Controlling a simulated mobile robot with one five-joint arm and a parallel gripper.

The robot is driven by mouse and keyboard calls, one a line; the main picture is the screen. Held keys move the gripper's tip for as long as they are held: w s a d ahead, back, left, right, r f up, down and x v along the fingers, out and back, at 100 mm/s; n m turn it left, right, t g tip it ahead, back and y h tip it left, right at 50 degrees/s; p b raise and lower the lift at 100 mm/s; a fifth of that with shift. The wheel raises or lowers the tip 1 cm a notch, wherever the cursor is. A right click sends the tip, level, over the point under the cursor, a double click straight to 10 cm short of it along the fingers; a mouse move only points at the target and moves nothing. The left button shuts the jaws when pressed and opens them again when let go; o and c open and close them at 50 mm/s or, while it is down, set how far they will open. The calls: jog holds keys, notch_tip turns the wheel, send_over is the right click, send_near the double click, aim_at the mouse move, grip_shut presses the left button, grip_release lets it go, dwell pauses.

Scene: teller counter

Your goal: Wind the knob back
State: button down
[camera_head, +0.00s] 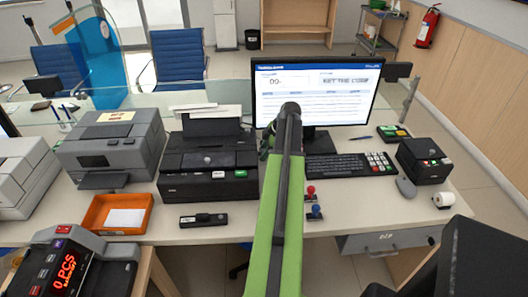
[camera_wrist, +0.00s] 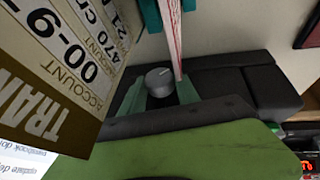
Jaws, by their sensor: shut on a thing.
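My gripper (camera_wrist: 170,20) is shut in the wrist view. Its teal fingers press on a thin white thing with red lines (camera_wrist: 174,45), seen edge-on. A grey round knob-like part (camera_wrist: 160,82) shows below it, between lower teal parts; I cannot tell what it belongs to. A large printed slip (camera_wrist: 60,60), with account text, fills the left of that view. In the head view the black printer (camera_head: 180,185) has a small silvery round part (camera_head: 208,159) on it. My green arm reaches toward the monitor (camera_head: 345,85) and hides most of my gripper there.
A grey printer (camera_head: 110,145), orange tray (camera_head: 92,212) and money counter (camera_head: 85,255) stand left. Red (camera_head: 311,190) and blue (camera_head: 316,211) stamps stand right of my arm, near the keyboard (camera_head: 340,167). A small black device (camera_head: 423,165) is at the counter's right.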

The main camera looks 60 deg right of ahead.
jog(key=shift+w+d+g+y, duration=0.2)
jog(key=shift+d+g+y, duration=0.1)
jog(key=shift+g+y, duration=0.3)
jog(key=shift+s+a+m+y, duration=0.1)
jog(key=shift+a+m+y, duration=0.05)
jog(key=shift+m+y, duration=0.15)
jog(key=c, duration=0.9)
grip_release()
jog(key=p+v, duration=1.6)
jog(key=v, duration=0.1)
jog(key=shift+r, duration=0.25)
